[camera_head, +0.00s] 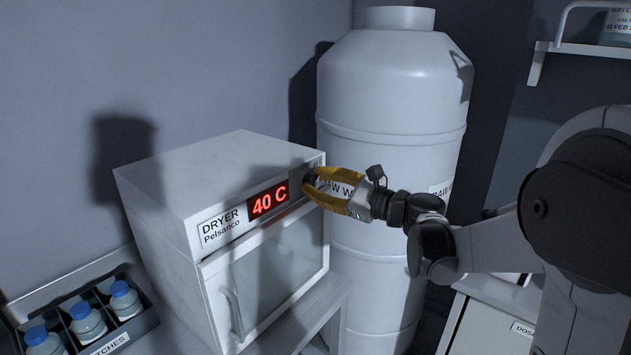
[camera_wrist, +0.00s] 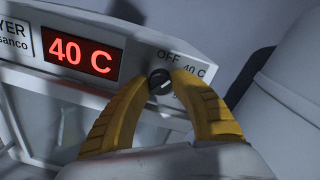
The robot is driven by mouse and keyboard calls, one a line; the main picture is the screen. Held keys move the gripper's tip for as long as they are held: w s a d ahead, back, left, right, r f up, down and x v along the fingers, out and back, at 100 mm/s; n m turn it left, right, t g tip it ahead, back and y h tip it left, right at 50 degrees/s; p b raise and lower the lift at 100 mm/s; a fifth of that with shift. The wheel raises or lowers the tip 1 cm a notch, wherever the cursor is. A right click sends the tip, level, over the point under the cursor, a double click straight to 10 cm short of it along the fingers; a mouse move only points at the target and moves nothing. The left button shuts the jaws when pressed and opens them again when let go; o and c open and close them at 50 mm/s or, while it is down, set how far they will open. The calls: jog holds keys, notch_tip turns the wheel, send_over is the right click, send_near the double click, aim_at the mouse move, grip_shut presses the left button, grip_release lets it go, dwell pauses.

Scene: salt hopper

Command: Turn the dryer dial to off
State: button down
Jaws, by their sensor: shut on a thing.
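The white dryer (camera_head: 165,195) stands on a bench at the left in the head view, its red display (camera_head: 269,200) reading 40 C. In the wrist view the display (camera_wrist: 82,54) also reads 40 C. The black dial (camera_wrist: 160,82) is at the right of the front panel, with OFF and 40 C marked around it; another mark is partly hidden. My yellow gripper (camera_wrist: 158,88) is shut on the dial, one finger on each side. In the head view my gripper (camera_head: 309,183) reaches the panel from the right and mostly hides the dial.
A large white tank (camera_head: 395,85) stands close behind and right of the dryer. A rack (camera_head: 140,326) of blue-capped bottles (camera_head: 88,320) sits at lower left. The dryer door has a handle (camera_head: 233,314). A wall shelf (camera_head: 590,50) is at upper right.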

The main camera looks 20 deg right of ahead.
jog(key=n, duration=0.6)
jog(key=shift+n+p, duration=0.4)
dwell(0.4)
jog(key=c, duration=1.1)
grip_release()
